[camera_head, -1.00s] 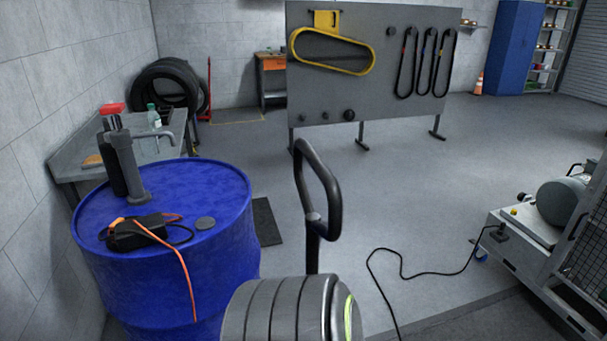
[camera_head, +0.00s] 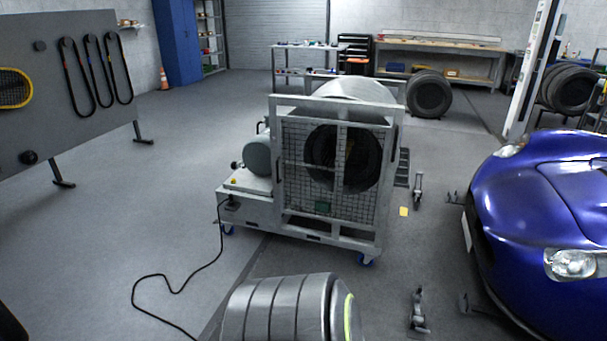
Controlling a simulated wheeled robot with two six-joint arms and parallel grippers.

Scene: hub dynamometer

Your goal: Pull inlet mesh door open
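The inlet mesh door (camera_head: 303,172) is a wire-mesh panel in a grey frame on the front of a wheeled metal machine (camera_head: 330,242), in the middle of the head view. It looks shut. A dark upright handle shows near its left edge. A dark round opening (camera_head: 343,157) shows behind the mesh. The machine stands some distance ahead of me on the floor. Neither of my grippers is in view.
A blue car (camera_head: 545,215) stands close on the right. A black cable (camera_head: 178,286) runs over the floor from the machine's left. A pegboard with belts (camera_head: 75,90) stands at the left. The floor left of the machine is mostly clear. Small metal stands (camera_head: 418,312) sit between machine and car.

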